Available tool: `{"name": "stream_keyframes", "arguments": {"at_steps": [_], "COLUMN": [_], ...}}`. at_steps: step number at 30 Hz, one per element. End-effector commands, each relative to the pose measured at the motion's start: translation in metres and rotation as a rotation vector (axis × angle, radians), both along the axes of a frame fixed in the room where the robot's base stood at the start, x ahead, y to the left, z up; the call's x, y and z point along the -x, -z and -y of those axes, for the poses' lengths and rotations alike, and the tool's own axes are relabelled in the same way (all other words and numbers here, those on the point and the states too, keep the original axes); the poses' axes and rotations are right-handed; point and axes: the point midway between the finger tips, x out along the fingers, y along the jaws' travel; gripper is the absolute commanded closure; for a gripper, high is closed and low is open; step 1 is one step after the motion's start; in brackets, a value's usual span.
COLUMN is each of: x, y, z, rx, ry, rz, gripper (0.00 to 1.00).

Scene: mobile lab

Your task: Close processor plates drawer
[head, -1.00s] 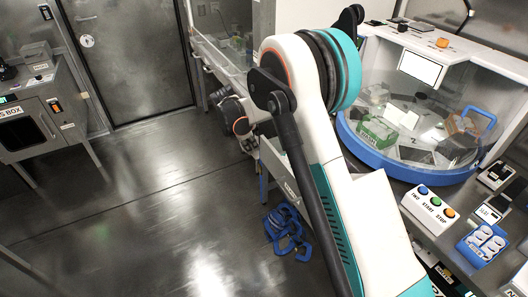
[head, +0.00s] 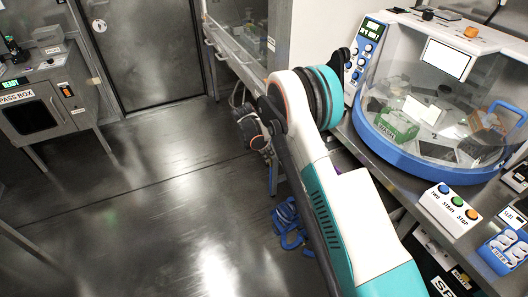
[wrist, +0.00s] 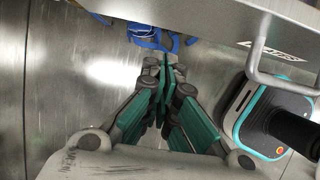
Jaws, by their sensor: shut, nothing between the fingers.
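A pale metal drawer front (wrist: 300,68) with a dark-lettered label and a bar handle (wrist: 256,62) shows at the upper right of the wrist view. The label is too blurred and turned to read surely, and I cannot tell how far the drawer stands out. My gripper (wrist: 165,62) is shut and empty, its teal fingers together, to the left of the handle and apart from it. In the head view my arm covers much of the bench front, and no drawer is clearly seen there.
A round processor (head: 405,150) with a blue rim and clear cover stands on the bench at right. A button box (head: 448,208) is in front of it. Blue looped objects (head: 290,222) lie low beside the bench. Open floor (head: 130,210) is at left.

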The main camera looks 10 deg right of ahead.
Motion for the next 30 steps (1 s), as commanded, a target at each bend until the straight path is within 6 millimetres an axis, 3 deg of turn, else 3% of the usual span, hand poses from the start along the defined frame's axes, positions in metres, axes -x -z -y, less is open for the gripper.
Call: {"name": "stream_keyframes", "arguments": {"at_steps": [3,7,23,30], "x": [-0.006,-0.010,-0.012,-0.019], "y": [-0.001,-0.002,-0.004,-0.004], "z": [0.020,0.030,0.037,0.059], "rx": [0.001,0.000,0.000,0.001], "ry": [0.005,0.003,0.002,0.005], "rz": [0.001,0.000,0.001,0.001], "gripper": [1.00,1.00,1.00,1.00]}}
